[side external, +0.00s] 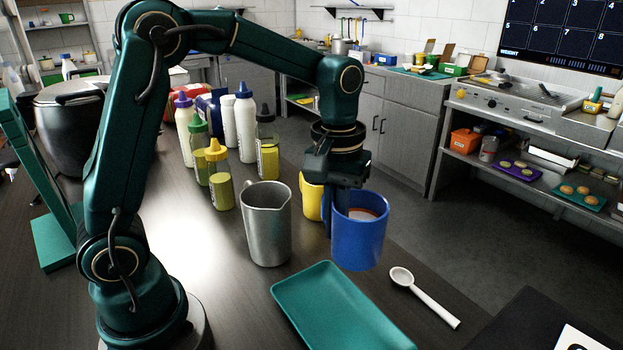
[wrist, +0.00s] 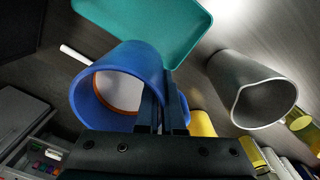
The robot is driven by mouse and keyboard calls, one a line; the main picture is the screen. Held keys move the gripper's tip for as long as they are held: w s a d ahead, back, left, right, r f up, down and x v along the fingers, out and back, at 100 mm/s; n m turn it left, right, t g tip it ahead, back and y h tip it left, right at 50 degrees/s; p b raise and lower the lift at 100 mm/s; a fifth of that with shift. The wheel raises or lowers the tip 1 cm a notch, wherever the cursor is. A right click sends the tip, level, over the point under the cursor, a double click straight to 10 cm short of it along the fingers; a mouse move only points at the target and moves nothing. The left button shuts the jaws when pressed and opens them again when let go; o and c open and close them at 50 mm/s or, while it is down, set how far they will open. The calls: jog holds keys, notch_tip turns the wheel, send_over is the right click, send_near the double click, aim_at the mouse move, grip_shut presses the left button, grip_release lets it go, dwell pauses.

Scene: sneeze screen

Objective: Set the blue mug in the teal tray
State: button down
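The blue mug (side external: 357,238) is upright just behind the teal tray, right of the steel pitcher. In the wrist view the blue mug (wrist: 88,98) shows its open mouth, with a pale inside and an orange-brown ring. My gripper (side external: 342,200) points down at the mug's left side. In the wrist view my gripper (wrist: 165,105) has one finger inside the mug and one outside, closed on its wall. Whether the mug touches the counter is unclear. The teal tray (side external: 335,310) lies empty in front of the mug; it also shows in the wrist view (wrist: 155,25).
A steel pitcher (side external: 266,225) stands close left of the mug, and a yellow mug (side external: 312,200) is behind, partly hidden. A white spoon (side external: 425,298) lies to the right of the tray. Several bottles (side external: 220,178) stand farther back on the left.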

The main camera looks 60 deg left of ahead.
jog(key=s+d+r+m, duration=0.1)
jog(key=s+d, duration=0.2)
jog(key=s, duration=0.3)
send_over(319, 316)
notch_tip(319, 316, down, 10)
jog(key=shift+a+r, duration=0.1)
jog(key=shift+r, duration=0.15)
jog(key=c, duration=1)
grip_release()
jog(key=shift+f, duration=0.15)
jog(key=shift+c, duration=0.2)
